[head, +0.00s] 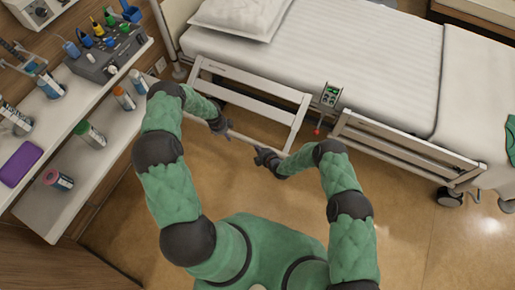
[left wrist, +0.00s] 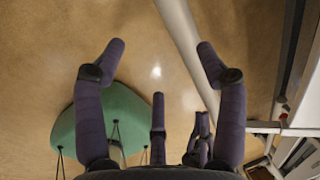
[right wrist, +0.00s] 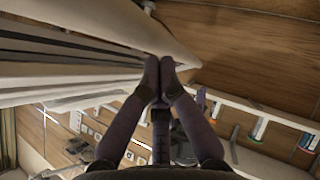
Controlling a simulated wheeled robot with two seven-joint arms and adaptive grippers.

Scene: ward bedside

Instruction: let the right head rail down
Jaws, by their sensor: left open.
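The right head rail (head: 252,108) is a pale frame along the near side of the bed, with its near bar out toward me. My left gripper (head: 222,125) is at the left part of that near bar. In the left wrist view, the fingers of my left gripper (left wrist: 160,48) are spread, and a pale bar (left wrist: 186,40) runs between them, closer to the right finger. My right gripper (head: 263,157) is by the bar's right end. In the right wrist view, the tips of my right gripper (right wrist: 159,64) are together in front of a pale surface; nothing clear shows between them.
A foot rail (head: 405,145) stands right of the head rail. A control panel (head: 330,95) and a small red part (head: 317,132) are between them. A shelf unit with bottles (head: 124,98) is at the left. The floor (head: 420,225) at the lower right is clear.

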